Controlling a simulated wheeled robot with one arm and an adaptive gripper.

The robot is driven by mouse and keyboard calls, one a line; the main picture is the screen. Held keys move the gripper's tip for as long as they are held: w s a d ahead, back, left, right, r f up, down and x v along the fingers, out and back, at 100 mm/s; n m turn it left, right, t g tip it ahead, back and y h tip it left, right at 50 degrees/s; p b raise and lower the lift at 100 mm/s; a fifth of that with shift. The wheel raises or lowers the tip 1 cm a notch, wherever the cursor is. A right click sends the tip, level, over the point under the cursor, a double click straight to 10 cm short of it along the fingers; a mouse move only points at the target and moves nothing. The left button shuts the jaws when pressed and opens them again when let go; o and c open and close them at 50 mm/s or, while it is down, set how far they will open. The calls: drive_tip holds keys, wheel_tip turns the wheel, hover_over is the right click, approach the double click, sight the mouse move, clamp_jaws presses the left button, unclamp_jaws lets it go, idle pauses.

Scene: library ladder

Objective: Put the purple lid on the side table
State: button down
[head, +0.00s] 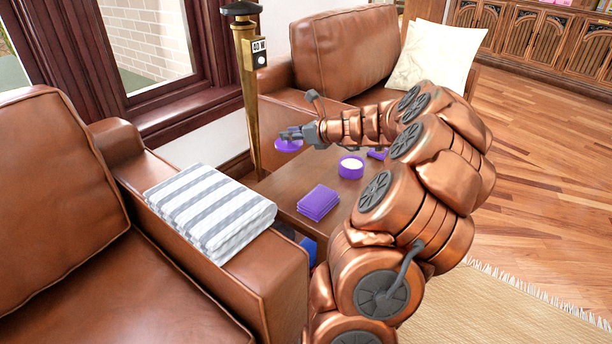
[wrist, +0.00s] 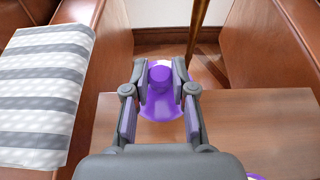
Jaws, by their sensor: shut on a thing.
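The purple lid (wrist: 165,103) is a round disc with a raised knob, and it shows between my fingers in the wrist view. In the head view the lid (head: 288,146) hangs under my gripper (head: 291,133). My gripper (wrist: 161,75) is shut on the lid's knob. The side table (head: 279,189) is a brown wooden top between two armchairs. In the wrist view the lid is over the far edge of the table (wrist: 240,125). I cannot tell how high it is above the top.
A purple round container (head: 351,167) with a white inside and a stack of purple squares (head: 318,203) stand on the table. A striped folded cloth (head: 210,211) lies on the left armchair's arm. A brass post (head: 251,95) rises behind the table.

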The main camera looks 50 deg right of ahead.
drive_tip(key=s+d+b, duration=0.1)
drive_tip(key=s+d, duration=0.2)
drive_tip(key=d, duration=0.1)
wheel_tip(320, 180, down, 10)
drive_tip(key=b, duration=0.5)
drive_tip(key=shift+w+d, duration=0.15)
drive_tip(key=shift+r, duration=0.15)
drive_tip(key=c, duration=1)
unclamp_jaws()
drive_tip(key=shift+o, duration=0.2)
